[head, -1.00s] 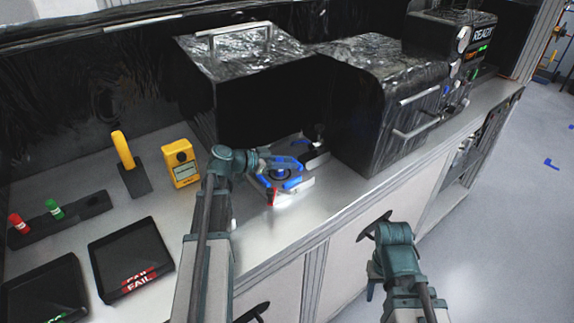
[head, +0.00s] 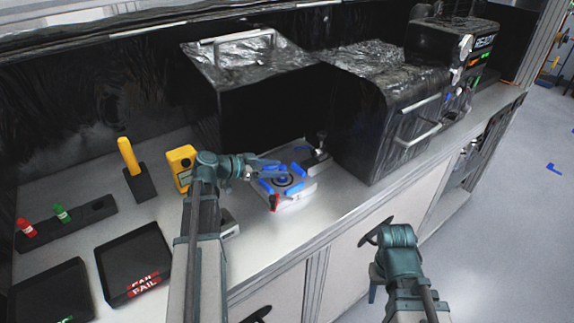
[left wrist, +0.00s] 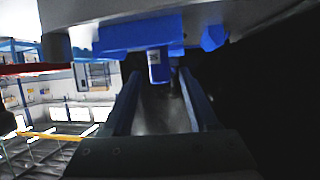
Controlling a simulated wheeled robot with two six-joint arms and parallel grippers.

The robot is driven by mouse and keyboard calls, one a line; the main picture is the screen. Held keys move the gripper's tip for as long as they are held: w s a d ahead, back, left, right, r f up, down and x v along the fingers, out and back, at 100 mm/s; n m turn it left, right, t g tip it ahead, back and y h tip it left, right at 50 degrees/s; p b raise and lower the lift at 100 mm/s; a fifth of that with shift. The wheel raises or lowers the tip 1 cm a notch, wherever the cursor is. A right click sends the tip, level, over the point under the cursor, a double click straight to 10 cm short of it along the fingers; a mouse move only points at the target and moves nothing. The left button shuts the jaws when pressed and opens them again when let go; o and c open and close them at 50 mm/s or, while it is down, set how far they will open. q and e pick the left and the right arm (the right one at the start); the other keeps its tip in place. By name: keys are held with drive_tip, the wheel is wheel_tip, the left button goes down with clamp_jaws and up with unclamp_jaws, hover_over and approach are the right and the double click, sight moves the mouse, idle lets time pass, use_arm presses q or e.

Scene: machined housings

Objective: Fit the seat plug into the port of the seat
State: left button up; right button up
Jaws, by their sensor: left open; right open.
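A pale fixture (head: 297,199) with blue blocks and a dark round centre (head: 283,180) stands on the bench, a small red part at its front corner. I cannot tell which part is the seat or its port. My left gripper (head: 272,168) is at the fixture's left rear edge, open. In the left wrist view its two fingers (left wrist: 160,100) are apart, with a blue block (left wrist: 158,64) beyond and between their tips; no grip on it shows. I cannot identify the seat plug. My right gripper (head: 373,294) is low in front of the bench, open, mostly hidden by its wrist.
A small grey box (head: 230,226) lies beside my left forearm. Dark covered machines (head: 255,105) stand behind the fixture.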

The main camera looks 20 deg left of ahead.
use_arm(q)
drive_tip(key=p+v, duration=0.2)
drive_tip(key=v, duration=0.4)
drive_tip(key=shift+s+a, duration=0.2)
drive_tip(key=shift+s, duration=0.05)
drive_tip(key=shift+r, duration=0.1)
